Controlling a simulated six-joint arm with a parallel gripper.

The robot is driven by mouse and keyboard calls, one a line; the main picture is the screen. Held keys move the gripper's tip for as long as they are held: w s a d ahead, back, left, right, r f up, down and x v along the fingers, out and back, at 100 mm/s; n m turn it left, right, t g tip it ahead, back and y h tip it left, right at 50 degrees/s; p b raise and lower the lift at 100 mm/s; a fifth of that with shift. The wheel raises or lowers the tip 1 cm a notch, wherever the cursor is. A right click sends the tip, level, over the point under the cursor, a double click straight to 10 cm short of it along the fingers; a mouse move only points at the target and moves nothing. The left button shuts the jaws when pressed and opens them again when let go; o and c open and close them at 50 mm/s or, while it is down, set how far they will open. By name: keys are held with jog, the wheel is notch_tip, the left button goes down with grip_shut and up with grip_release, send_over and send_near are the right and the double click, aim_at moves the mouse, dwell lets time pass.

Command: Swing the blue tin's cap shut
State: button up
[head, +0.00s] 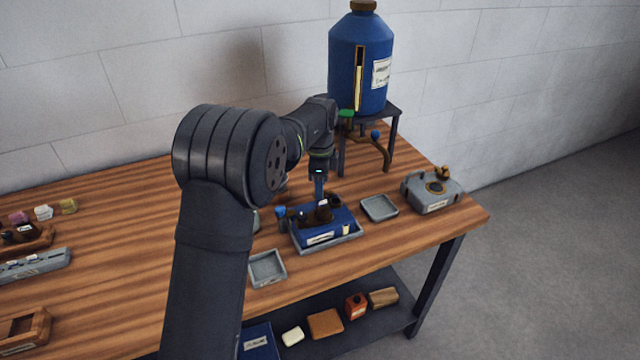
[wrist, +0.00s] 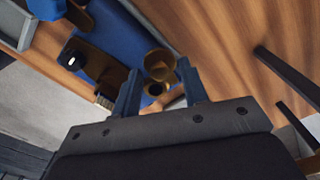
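The blue tin (head: 318,237) sits in a grey tray (head: 345,246) near the table's front edge; its blue body also shows in the wrist view (wrist: 135,32). Its brass-brown cap (wrist: 160,65) stands open beside a round dark opening (wrist: 155,89). My gripper (head: 319,196) points down over the tin, hiding part of its top. In the wrist view my gripper (wrist: 160,82) has its two blue-grey fingers apart, with the opening between them and the cap just beyond the tips. I cannot tell whether a finger touches the cap.
Small grey trays stand at left (head: 267,268) and right (head: 379,208) of the tin. A large blue tank (head: 350,75) rests on a dark stand (head: 396,125) behind. Several small objects lie at the far left and on the lower shelf.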

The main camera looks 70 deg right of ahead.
grip_shut()
jog(key=n, duration=0.3)
jog(key=shift+s+a+n, duration=0.3)
jog(key=shift+a, duration=0.05)
jog(key=n, duration=0.3)
jog(key=s+n, duration=0.1)
jog(key=shift+a, duration=0.25)
jog(key=n, duration=0.2)
jog(key=s+n, duration=0.1)
jog(key=n, duration=0.3)
jog(key=shift+s+n, duration=0.4)
jog(key=n, duration=0.3)
jog(key=s+n, duration=0.1)
jog(key=n, duration=0.1)
jog(key=shift+s+d, duration=0.1)
jog(key=shift+d, duration=0.3)
jog(key=shift+n, duration=0.4)
